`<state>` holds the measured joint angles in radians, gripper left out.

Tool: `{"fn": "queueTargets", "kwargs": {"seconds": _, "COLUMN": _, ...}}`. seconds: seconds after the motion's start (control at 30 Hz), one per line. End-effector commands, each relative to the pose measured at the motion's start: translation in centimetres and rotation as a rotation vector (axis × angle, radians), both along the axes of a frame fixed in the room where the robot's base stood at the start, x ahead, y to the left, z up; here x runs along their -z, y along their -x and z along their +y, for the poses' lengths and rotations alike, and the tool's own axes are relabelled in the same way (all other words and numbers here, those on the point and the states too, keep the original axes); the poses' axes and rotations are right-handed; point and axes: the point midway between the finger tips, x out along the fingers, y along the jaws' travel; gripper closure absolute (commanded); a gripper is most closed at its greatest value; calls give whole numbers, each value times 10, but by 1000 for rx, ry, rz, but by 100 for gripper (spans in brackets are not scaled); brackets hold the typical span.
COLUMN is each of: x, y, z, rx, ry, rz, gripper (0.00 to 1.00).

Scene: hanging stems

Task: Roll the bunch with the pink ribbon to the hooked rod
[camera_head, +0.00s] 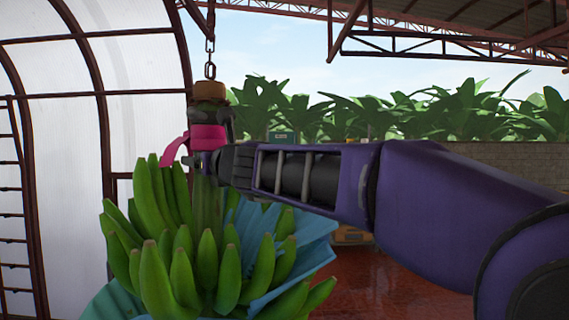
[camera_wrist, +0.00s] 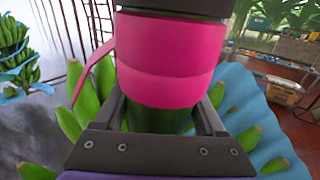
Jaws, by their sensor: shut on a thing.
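The bunch with the pink ribbon (camera_head: 170,265) hangs in the left half of the head view, with green bananas and blue sheeting between the hands. The pink ribbon (camera_head: 207,137) is wrapped around its stem near the top, with a loose tail to the left. It fills the upper middle of the wrist view (camera_wrist: 165,65). My gripper (camera_head: 222,162) is shut on the stem just below the ribbon, with one finger on each side in the wrist view (camera_wrist: 162,115). I cannot make out the hooked rod in either view.
A chain (camera_head: 210,45) holds the bunch from above. Another green bunch (camera_wrist: 15,60) hangs at the left of the wrist view. A ribbed translucent wall (camera_head: 140,70) and a ladder (camera_head: 12,200) stand left. Red floor (camera_head: 400,285) lies open below my arm.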

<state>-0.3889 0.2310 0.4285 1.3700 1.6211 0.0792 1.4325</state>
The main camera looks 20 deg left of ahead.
Motion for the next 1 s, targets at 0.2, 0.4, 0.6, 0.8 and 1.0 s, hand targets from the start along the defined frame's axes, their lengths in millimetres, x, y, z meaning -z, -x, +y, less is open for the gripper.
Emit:
{"fn": "queueTargets", "kwargs": {"seconds": 0.2, "x": 1, "y": -7, "z": 0, "rx": 25, "ry": 11, "rz": -8, "gripper": 100}}
{"fn": "queueTargets", "kwargs": {"seconds": 0.4, "x": 0, "y": -9, "z": -2, "rx": 31, "ry": 9, "rz": -8, "gripper": 100}}
{"fn": "queueTargets", "kwargs": {"seconds": 0.6, "x": -1, "y": -8, "z": -1, "rx": 27, "ry": 7, "rz": -7, "gripper": 10}}
{"fn": "queueTargets", "kwargs": {"seconds": 0.8, "x": -1, "y": -6, "z": 1, "rx": 22, "ry": 7, "rz": -6, "gripper": 0}}
{"fn": "queueTargets", "kwargs": {"seconds": 1.0, "x": -1, "y": -5, "z": 1, "rx": 20, "ry": 6, "rz": -5, "gripper": 0}}
